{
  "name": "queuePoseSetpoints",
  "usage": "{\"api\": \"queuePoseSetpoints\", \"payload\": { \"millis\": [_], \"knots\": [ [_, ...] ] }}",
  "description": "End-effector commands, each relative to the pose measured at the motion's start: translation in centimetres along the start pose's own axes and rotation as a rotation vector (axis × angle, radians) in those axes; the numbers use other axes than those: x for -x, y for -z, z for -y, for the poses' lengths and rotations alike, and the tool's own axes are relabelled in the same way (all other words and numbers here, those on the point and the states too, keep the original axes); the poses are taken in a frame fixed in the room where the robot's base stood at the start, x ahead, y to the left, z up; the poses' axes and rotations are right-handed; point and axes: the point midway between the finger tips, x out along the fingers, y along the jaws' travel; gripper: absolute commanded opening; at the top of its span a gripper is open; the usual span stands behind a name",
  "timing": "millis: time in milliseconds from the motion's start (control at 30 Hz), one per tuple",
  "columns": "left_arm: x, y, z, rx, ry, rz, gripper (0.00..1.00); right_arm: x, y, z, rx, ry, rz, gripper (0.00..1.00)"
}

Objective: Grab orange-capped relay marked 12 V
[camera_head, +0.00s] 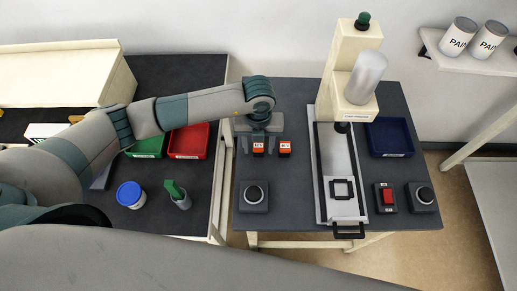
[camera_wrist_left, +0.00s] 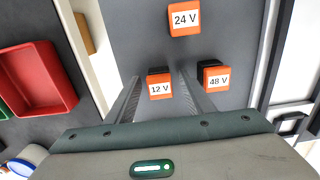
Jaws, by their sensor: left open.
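The orange-capped relay marked 12 V (camera_wrist_left: 160,86) stands upright on the dark table in the left wrist view, with its black body showing behind the cap. My left gripper (camera_wrist_left: 159,77) is open, with one finger on each side of this relay; contact cannot be told. Just right of the right finger stands the 48 V relay (camera_wrist_left: 214,77). The 24 V relay (camera_wrist_left: 184,18) stands farther up the picture. In the head view my left gripper (camera_head: 259,146) is over the left of two orange relays (camera_head: 258,148); the other (camera_head: 285,148) is beside it. My right gripper is not in view.
A press with a pale rail (camera_head: 325,170) stands right of the relays. A blue tray (camera_head: 390,138) is beyond it. A red tray (camera_head: 189,141) and a green tray (camera_head: 147,147) are on the left table. A round-knob box (camera_head: 254,196) is at the front.

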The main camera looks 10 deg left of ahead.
Motion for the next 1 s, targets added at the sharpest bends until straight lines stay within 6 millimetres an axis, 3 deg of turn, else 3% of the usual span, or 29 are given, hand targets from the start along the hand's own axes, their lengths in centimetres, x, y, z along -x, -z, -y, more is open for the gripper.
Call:
{"api": "queuePoseSetpoints", "payload": {
  "millis": [200,400,767,1000],
  "knots": [
    [0.0,0.0,0.0,0.0,0.0,0.0,0.46,0.0,0.0,0.0,0.0,0.0,0.0,0.31],
    [0.1,0.0,0.0,0.0,0.0,0.0,0.04,0.0,0.0,0.0,0.0,0.0,0.0,0.31],
    [0.3,-0.1,0.0,0.001,0.0,0.001,0.04,-0.2,0.0,0.0,0.0,0.0,0.0,0.31],
    [2.2,-0.1,0.1,-0.001,0.003,0.003,0.04,-1.4,-0.1,0.0,0.0,0.0,0.0,0.31]
  ]
}}
